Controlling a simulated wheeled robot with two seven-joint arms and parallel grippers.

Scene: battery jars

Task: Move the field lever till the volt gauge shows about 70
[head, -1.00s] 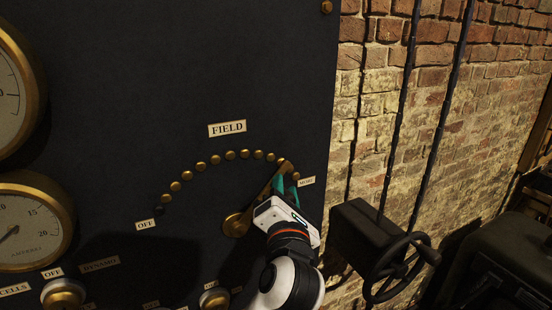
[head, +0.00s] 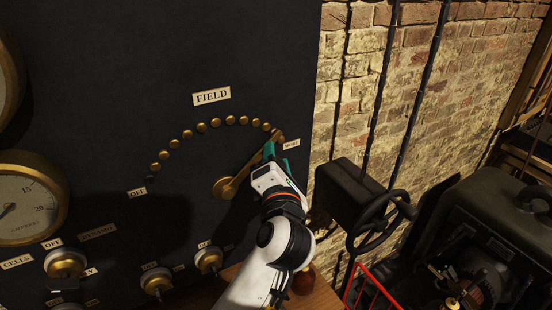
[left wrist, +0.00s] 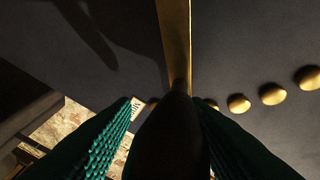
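The brass field lever (head: 241,173) runs up and right from its pivot, toward the right end of an arc of brass studs under the FIELD label (head: 211,96). My left gripper (head: 270,153) is at the lever's outer end. In the left wrist view, the lever (left wrist: 175,35) ends in a dark handle (left wrist: 170,140) between the green fingers (left wrist: 163,105). A gap shows beside the left finger; the handle lies against or very near the right one. The upper gauge (head: 8,85) is cut off at the left edge, its reading hidden. My right gripper is out of view.
An amperes gauge (head: 28,205) and several brass switches (head: 66,263) are on the dark panel (head: 150,55). Right of the panel are a black box (head: 345,195) with a handwheel (head: 383,220), a red rail (head: 372,285) and a machine (head: 485,230).

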